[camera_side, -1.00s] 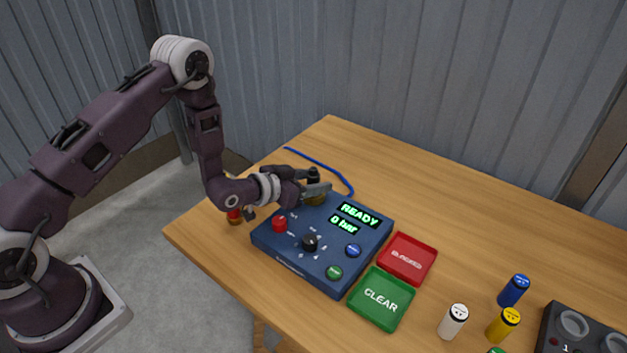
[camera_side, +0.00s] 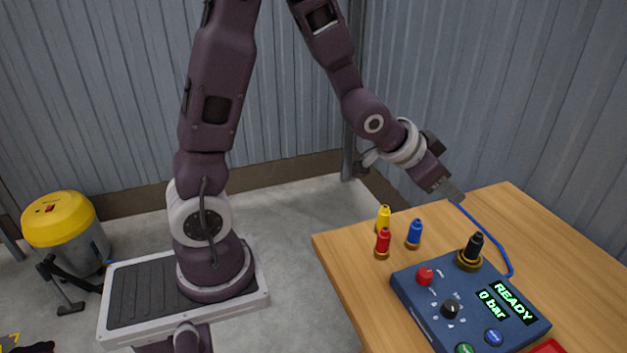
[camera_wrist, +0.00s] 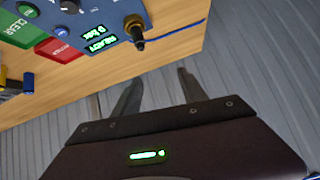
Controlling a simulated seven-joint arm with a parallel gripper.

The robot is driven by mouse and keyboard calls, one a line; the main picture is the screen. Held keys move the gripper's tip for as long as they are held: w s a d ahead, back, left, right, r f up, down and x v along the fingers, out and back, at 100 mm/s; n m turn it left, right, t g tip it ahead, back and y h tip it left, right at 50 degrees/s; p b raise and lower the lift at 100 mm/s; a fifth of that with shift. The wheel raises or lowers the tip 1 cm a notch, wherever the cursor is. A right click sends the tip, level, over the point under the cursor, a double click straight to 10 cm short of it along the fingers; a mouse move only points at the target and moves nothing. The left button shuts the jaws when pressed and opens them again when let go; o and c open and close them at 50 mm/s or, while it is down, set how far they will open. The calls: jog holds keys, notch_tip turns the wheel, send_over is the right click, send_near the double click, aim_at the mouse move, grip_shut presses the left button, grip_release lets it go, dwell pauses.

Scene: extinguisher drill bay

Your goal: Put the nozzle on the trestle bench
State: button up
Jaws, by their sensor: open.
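A black nozzle-shaped piece (camera_side: 473,247) stands upright in a brass collar at the back corner of the blue console (camera_side: 430,310). It also shows in the wrist view (camera_wrist: 133,25). The console sits on the wooden bench (camera_side: 345,255). My gripper (camera_side: 452,192) is open, with nothing seen between its fingers. It is up and left of the black piece in the side view, near the bench's back edge and apart from the piece. In the wrist view my gripper's two fingers (camera_wrist: 158,95) are spread, pointing past the bench edge toward the wall.
Yellow (camera_side: 383,218), red (camera_side: 382,242) and blue (camera_side: 414,234) small cylinders stand left of the console. A blue hose (camera_side: 490,235) runs over the bench behind it. The console display reads READY, 0 bar. A yellow-topped canister (camera_side: 62,225) stands on the floor.

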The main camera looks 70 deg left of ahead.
jog(key=s+r+g, duration=0.1)
jog(key=s+r, duration=0.2)
jog(key=s, duration=0.3)
jog(key=s+r+n, duration=0.1)
jog(key=s+r, duration=0.3)
jog(key=s, duration=0.2)
jog(key=shift+s+d+r+g, duration=0.25)
jog(key=shift+d+g, duration=0.15)
jog(key=shift+o, duration=0.4)
jog(key=s+d+g, duration=0.2)
jog(key=s, duration=1.3)
jog(key=shift+r+n, duration=0.3)
jog(key=shift+r, duration=0.15)
